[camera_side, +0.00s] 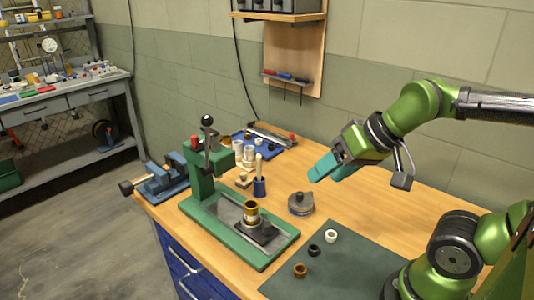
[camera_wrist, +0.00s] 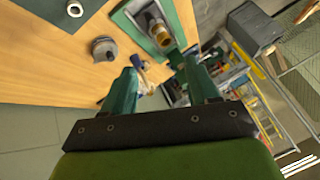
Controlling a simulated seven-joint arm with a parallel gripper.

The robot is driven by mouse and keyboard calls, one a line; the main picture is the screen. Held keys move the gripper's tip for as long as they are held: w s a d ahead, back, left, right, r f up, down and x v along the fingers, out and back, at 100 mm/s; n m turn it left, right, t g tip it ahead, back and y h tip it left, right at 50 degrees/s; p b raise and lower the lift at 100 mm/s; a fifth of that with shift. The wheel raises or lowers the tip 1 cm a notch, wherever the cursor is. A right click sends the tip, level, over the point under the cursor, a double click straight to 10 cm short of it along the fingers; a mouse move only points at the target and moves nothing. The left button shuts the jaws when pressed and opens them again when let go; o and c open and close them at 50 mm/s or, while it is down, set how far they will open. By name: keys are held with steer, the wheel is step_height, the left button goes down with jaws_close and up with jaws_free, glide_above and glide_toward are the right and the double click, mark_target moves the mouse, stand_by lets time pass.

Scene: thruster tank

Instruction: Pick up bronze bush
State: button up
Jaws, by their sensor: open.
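A brown, bronze-coloured bush (camera_side: 300,270) lies on the dark green mat (camera_side: 345,268) at the front of the bench in the side view. A black bush (camera_side: 314,250) and a white bush (camera_side: 331,236) lie near it. The white one also shows in the wrist view (camera_wrist: 74,9); the brown one is outside that view. A brass-coloured sleeve (camera_side: 250,210) stands on the green press and shows in the wrist view (camera_wrist: 158,27). My gripper (camera_side: 325,167) has teal fingers, open and empty, high above the bench behind the mat. In the wrist view the fingers (camera_wrist: 160,80) are wide apart.
The green press (camera_side: 205,180) stands left of the mat. A blue vise (camera_side: 165,180), a blue holder (camera_side: 260,187) and a blue tray (camera_side: 270,147) stand farther back. Bench right of the grey part is clear.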

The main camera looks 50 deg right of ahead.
steer(key=m+g+h, duration=0.1)
steer(key=g+h, duration=0.1)
steer(key=g, duration=0.5)
glide_above(299, 273)
step_height(299, 273, down, 8)
steer(key=shift+m, duration=0.3)
step_height(299, 273, down, 10)
steer(key=shift+s+a+f, duration=0.1)
steer(key=shift+s+f, duration=0.05)
steer(key=shift+f, duration=2.95)
steer(key=shift+c, duration=0.2)
